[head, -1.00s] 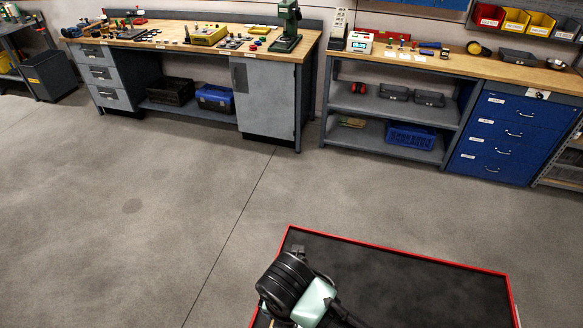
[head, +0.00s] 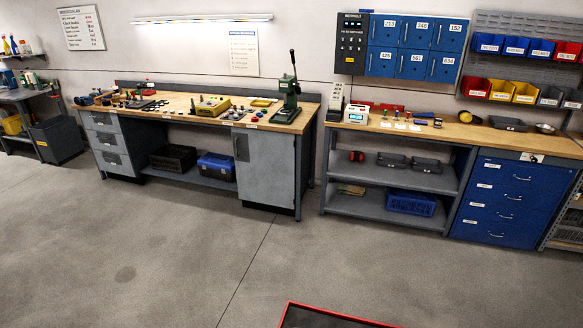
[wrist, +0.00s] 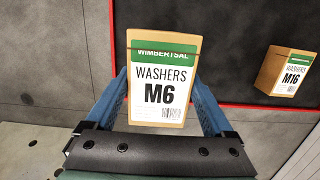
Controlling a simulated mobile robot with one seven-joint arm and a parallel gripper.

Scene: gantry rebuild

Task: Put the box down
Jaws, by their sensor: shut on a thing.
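The box (wrist: 159,82) is a small cardboard box with a green and white label reading "WASHERS M6". In the wrist view it sits between the two blue fingers of my gripper (wrist: 160,100), which is shut on it. Below it is a dark surface with a red edge. I cannot tell whether the box touches that surface. A second cardboard box labelled "WASHERS M16" (wrist: 287,72) is to the right, apart from my gripper. Neither box nor my gripper shows in the head view.
A red-rimmed dark tray top (head: 330,318) shows at the bottom of the head view. A wooden-topped workbench (head: 210,113) with tools and a second bench (head: 400,127) with shelves and blue drawers (head: 513,200) stand along the wall. The grey floor between is clear.

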